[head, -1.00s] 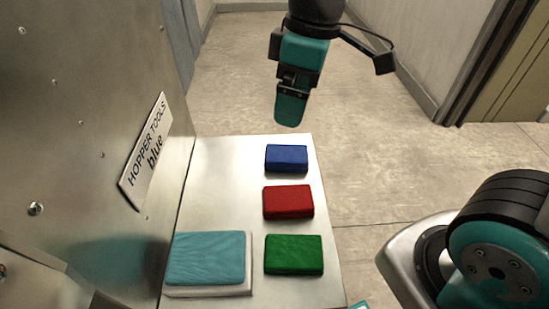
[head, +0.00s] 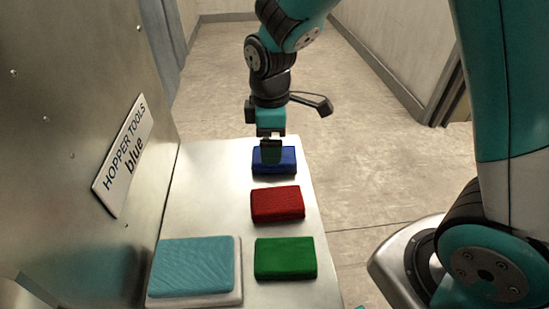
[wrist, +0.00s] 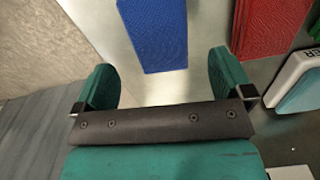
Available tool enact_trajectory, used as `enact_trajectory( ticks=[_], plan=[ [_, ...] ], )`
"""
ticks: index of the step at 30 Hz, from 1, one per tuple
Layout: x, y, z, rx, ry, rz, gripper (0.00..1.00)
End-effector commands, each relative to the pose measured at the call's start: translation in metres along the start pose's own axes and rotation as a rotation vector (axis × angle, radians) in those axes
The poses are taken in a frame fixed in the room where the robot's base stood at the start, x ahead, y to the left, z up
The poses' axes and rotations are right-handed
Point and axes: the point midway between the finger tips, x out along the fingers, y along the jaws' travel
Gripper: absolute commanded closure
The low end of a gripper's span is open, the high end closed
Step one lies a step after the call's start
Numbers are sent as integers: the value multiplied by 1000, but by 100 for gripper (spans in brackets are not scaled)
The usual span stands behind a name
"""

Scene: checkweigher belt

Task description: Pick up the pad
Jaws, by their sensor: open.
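The blue pad (head: 283,164) lies at the far end of a pale metal shelf (head: 205,190). My gripper (head: 271,153) is over it in the head view, pointing down and hiding part of it. In the wrist view the open fingers of my gripper (wrist: 166,82) are wide apart with nothing between them. The blue pad (wrist: 153,35) shows there beyond the fingers, roughly in line with the gap. A red pad (head: 278,204) and a green pad (head: 286,258) lie nearer in the same row. The height of my fingertips above the blue pad is hard to tell.
A light-blue pad (head: 193,266) rests on a white base (head: 200,300) at the near left. A metal wall with a sign (head: 123,158) reading "HOPPER TOOLS blue" borders the shelf on the left. The shelf left of the blue and red pads is bare.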

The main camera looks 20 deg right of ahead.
Motion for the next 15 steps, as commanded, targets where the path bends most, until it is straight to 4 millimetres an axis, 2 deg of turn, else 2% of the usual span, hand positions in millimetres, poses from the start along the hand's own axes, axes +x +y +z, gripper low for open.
enact_trajectory(
  ticks=[9, 15],
  plan=[
    [44, -1, 7, 0, -3, -4, 2],
    [51, -1, 7, 0, 0, -1, 2]
  ],
)
